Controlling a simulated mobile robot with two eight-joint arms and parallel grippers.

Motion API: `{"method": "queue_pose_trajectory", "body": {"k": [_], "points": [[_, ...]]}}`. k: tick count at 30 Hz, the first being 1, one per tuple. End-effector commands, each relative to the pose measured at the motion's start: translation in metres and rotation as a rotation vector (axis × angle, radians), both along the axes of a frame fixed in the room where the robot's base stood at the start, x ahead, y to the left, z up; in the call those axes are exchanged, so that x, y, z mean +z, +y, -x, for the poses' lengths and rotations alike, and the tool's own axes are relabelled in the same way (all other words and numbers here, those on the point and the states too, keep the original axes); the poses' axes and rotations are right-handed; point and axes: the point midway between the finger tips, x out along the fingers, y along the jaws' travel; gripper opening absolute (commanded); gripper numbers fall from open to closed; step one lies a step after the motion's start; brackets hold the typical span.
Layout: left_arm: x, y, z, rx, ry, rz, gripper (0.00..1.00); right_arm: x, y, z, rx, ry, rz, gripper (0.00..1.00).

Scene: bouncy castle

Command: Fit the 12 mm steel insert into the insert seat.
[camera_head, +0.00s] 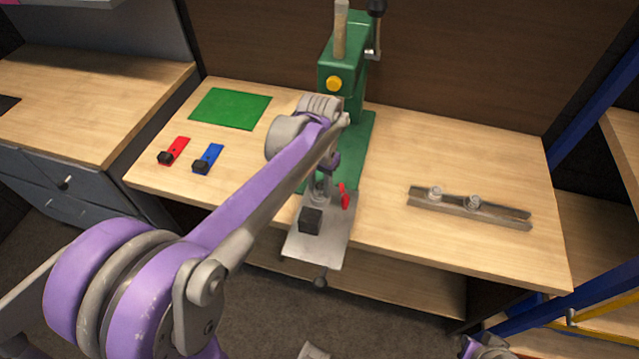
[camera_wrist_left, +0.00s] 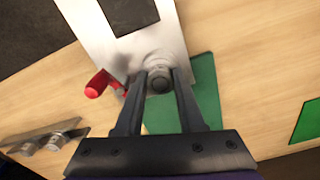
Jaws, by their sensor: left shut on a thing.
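My left gripper (camera_head: 322,188) reaches over the green press's metal plate (camera_head: 318,252), fingers pointing down. In the left wrist view its two dark fingers (camera_wrist_left: 160,82) are closed around a small round grey metal piece (camera_wrist_left: 159,85), seemingly the steel insert. It is over a round raised metal ring (camera_wrist_left: 158,64) on the plate, seemingly the insert seat. I cannot tell whether the piece is inside the ring or just above it. In the head view my arm and gripper largely hide this spot.
The green press (camera_head: 345,62) stands behind. A metal rack (camera_head: 470,208) with two cylinders lies right. Red (camera_head: 174,150) and blue (camera_head: 208,158) pieces and a green mat (camera_head: 230,108) are left.

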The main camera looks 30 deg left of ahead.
Motion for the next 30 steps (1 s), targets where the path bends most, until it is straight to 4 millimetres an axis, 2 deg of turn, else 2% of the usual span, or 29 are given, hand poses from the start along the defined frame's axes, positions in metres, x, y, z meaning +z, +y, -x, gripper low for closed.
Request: {"method": "queue_pose_trajectory", "body": {"k": [5,6,11,22,26,30], "points": [[0.0,0.0,0.0,0.0,0.0,0.0,0.0,0.0,0.0,0.0,0.0,0.0,0.0,0.0],[0.0,0.0,0.0,0.0,0.0,0.0,0.43,0.0,0.0,0.0,0.0,0.0,0.0,0.0],[0.0,0.0,0.0,0.0,0.0,0.0,0.72,0.0,0.0,0.0,0.0,0.0,0.0,0.0],[0.005,0.0,0.0,0.0,0.0,0.0,0.73,0.001,0.0,0.0,0.0,0.0,0.0,0.0],[0.023,0.0,0.0,0.0,0.0,0.0,0.73,0.003,0.0,-0.001,0.0,-0.001,0.0,0.0],[0.052,0.0,0.0,0.0,0.0,0.0,0.73,0.006,0.0,-0.001,0.0,-0.002,0.0,0.0]]}}
